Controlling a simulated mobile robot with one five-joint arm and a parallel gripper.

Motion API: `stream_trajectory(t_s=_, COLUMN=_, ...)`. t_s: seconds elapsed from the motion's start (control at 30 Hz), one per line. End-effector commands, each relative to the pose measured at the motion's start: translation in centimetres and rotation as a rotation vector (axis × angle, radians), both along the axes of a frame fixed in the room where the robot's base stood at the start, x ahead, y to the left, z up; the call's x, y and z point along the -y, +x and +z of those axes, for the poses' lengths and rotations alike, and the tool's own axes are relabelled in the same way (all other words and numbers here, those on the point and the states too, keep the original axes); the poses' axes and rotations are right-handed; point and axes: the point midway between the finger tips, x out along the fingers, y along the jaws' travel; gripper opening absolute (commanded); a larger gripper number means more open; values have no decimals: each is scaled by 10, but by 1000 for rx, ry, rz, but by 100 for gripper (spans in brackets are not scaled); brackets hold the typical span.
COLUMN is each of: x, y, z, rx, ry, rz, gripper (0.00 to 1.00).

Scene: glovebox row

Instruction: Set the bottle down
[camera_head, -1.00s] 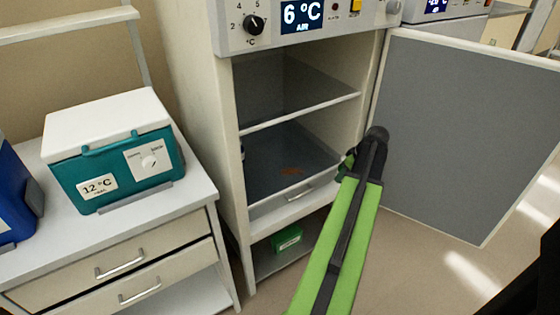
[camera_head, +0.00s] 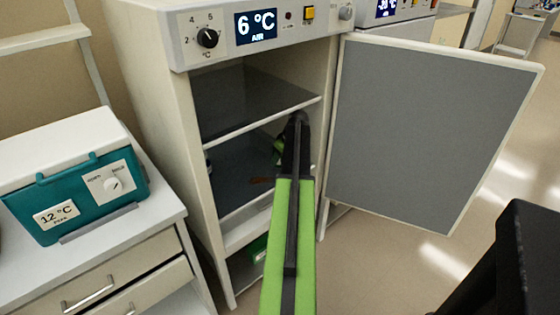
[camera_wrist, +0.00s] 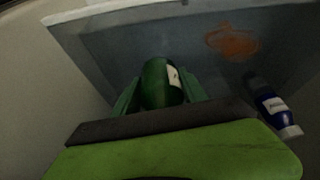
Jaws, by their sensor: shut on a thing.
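My gripper (camera_wrist: 158,92) is shut on a green bottle (camera_wrist: 154,82) with a white label, seen between the green fingers in the wrist view. In the head view my arm reaches into the open cabinet (camera_head: 186,120), and a bit of green (camera_head: 279,146) shows at its end beside the lower shelf space. The bottle is mostly hidden there by my arm. In the wrist view the bottle is over a grey shelf floor (camera_wrist: 120,45); I cannot tell whether it touches it.
A blue bottle with a white cap (camera_wrist: 274,110) is at the right in the wrist view. An orange-brown stain (camera_wrist: 232,42) marks the shelf floor. The cabinet door (camera_head: 420,130) stands open at the right. A teal cooler box (camera_head: 75,190) sits on the left bench.

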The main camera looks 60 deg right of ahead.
Motion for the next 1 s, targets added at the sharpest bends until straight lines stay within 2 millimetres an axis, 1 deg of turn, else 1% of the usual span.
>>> stream_trajectory(t_s=0.03, x=1, y=-1, z=-9, rx=0, ry=-1, rz=-1, gripper=3)
stream_trajectory(t_s=0.23, x=0, y=-2, z=-6, rx=0, ry=0, rz=-2, gripper=3)
stream_trajectory(t_s=0.37, x=0, y=-2, z=-11, rx=0, ry=0, rz=-2, gripper=3)
stream_trajectory(t_s=0.4, x=0, y=-2, z=-10, rx=0, ry=0, rz=-2, gripper=53)
stream_trajectory(t_s=0.53, x=0, y=-3, z=-9, rx=0, ry=0, rz=-2, gripper=70)
stream_trajectory(t_s=0.57, x=0, y=-3, z=-9, rx=0, ry=0, rz=-2, gripper=72)
stream_trajectory(t_s=0.87, x=1, y=-3, z=-7, rx=0, ry=0, rz=-2, gripper=72)
stream_trajectory(t_s=0.97, x=0, y=-6, z=5, rx=0, ry=0, rz=-3, gripper=72)
stream_trajectory(t_s=1.0, x=-1, y=-8, z=13, rx=0, ry=-1, rz=-4, gripper=72)
